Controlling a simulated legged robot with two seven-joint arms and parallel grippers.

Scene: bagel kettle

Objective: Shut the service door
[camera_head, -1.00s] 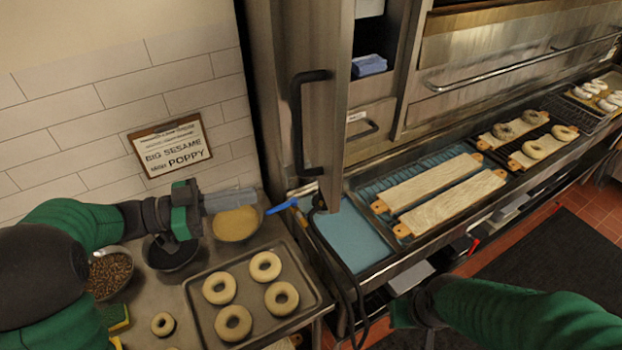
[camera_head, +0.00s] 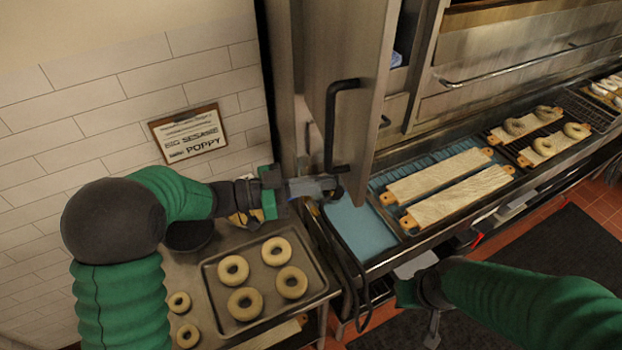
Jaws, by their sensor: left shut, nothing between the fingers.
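The service door (camera_head: 355,60) is a tall steel panel with a black bar handle (camera_head: 331,125). It stands swung out from the steel cabinet, and part of the opening shows to its right. My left gripper (camera_head: 338,184) is shut and empty at the door's lower end, just below the handle. I cannot tell whether it touches the door. My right gripper (camera_head: 432,340) is low at the bottom of the view, partly hidden by its arm, and its fingers are too unclear to read.
A tray (camera_head: 214,292) with several bagels lies on the counter below my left arm. A black cable hangs by the counter's edge. A sign (camera_head: 188,133) is on the tiled wall.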

